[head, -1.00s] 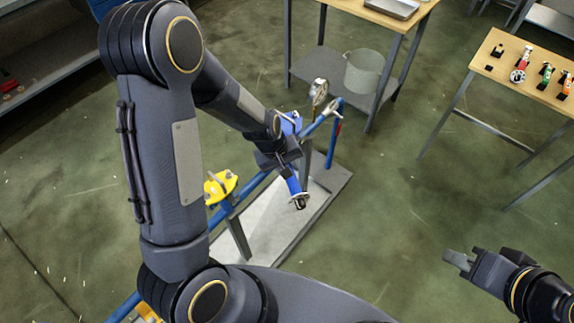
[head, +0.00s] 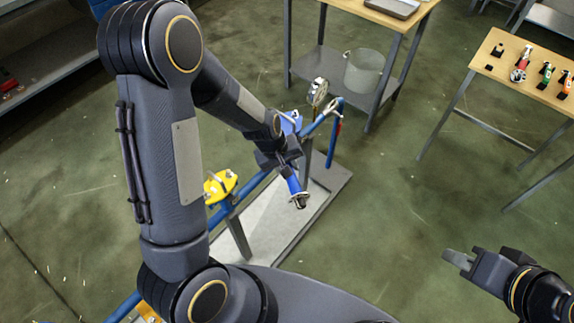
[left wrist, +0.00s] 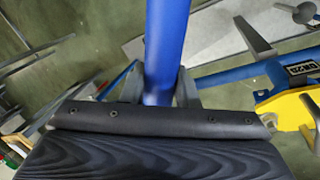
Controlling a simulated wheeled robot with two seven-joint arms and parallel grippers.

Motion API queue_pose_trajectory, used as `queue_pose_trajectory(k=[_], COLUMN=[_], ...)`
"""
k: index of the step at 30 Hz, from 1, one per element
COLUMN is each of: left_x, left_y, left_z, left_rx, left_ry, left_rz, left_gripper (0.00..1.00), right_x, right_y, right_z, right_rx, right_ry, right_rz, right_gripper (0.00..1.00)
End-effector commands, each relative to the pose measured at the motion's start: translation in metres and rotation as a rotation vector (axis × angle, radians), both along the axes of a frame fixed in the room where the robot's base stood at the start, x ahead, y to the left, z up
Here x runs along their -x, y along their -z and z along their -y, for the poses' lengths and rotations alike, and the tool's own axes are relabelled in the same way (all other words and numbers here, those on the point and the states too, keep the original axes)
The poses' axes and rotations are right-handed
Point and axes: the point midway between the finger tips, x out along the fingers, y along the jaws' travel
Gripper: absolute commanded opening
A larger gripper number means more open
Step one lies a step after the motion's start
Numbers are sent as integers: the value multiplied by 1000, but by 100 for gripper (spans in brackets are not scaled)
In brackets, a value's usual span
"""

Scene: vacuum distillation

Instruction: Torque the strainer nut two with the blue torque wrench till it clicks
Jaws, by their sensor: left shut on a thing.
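My left gripper (head: 284,166) is shut on the blue torque wrench (head: 293,185), above the pipe stand. The wrench's blue handle and metal end stick out toward the front right in the head view. In the left wrist view the blue torque wrench (left wrist: 166,45) stands between the fingers. A blue fitting (head: 291,121) shows just behind the gripper; I cannot tell whether it is the strainer. Strainer nut two is not clearly seen, and the wrench's contact with any nut is hidden. My right gripper (head: 458,260) is away at the lower right; its finger gap is unclear.
A yellow flanged part (head: 220,187) with bolts sits on the blue pipe left of the gripper. A round gauge (head: 317,92) stands behind it. A shelf table with a grey bucket (head: 363,70) is at the back. A wooden table (head: 528,72) with tools is right. Floor between is clear.

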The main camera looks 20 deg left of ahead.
Motion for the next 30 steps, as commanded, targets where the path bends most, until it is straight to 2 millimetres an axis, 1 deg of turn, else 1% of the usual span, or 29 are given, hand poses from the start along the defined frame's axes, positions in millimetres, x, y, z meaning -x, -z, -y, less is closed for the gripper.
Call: queue_pose_trajectory(k=[30], left_x=[-1], left_y=[21], left_z=[0], left_rx=[0], left_ry=[0], left_rz=[4], left_gripper=[0], right_x=[0], right_y=[20], right_z=[0], right_rx=[0], right_ry=[0], right_rz=[0], right_gripper=[25])
